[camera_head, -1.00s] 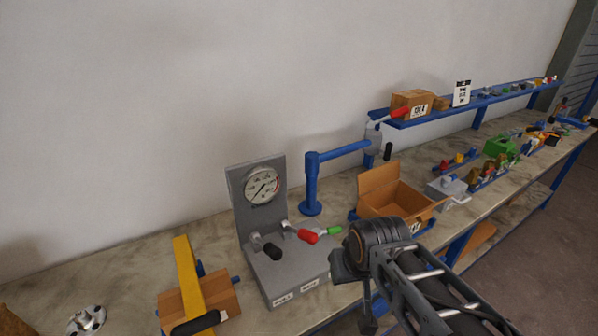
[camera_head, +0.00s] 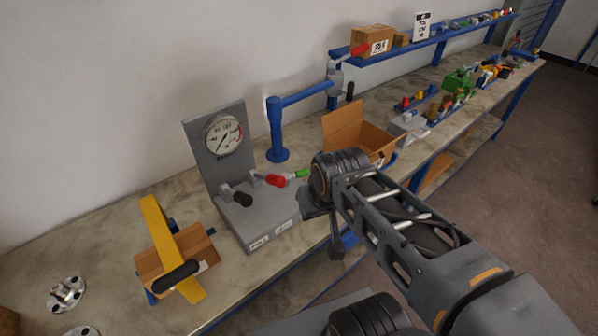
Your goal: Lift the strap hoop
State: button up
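The strap looks flat against the box's top. My gripper (camera_head: 337,248) hangs at the end of my arm, by the bench's front edge, well to the right of the strap and apart from it. Its fingers are small and dark, so I cannot tell if they are open or shut.
A grey gauge panel (camera_head: 203,163) with black, red and green-tipped levers stands between strap and arm. A blue post (camera_head: 277,135) and an open carton (camera_head: 350,130) stand behind. Metal flanges (camera_head: 66,294) lie left of the strap. Bare bench (camera_head: 100,235) lies behind it.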

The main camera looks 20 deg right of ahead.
aim_at(179, 274)
jog(key=u, duration=0.45)
jog(key=k, duration=1.1)
jog(key=u, duration=0.45)
jog(key=i, duration=0.75)
jog(key=u, duration=0.15)
jog(key=k, duration=1.05)
jog(key=u, duration=1.2)
jog(key=i, duration=1.55)
jog(key=z, duration=0.4)
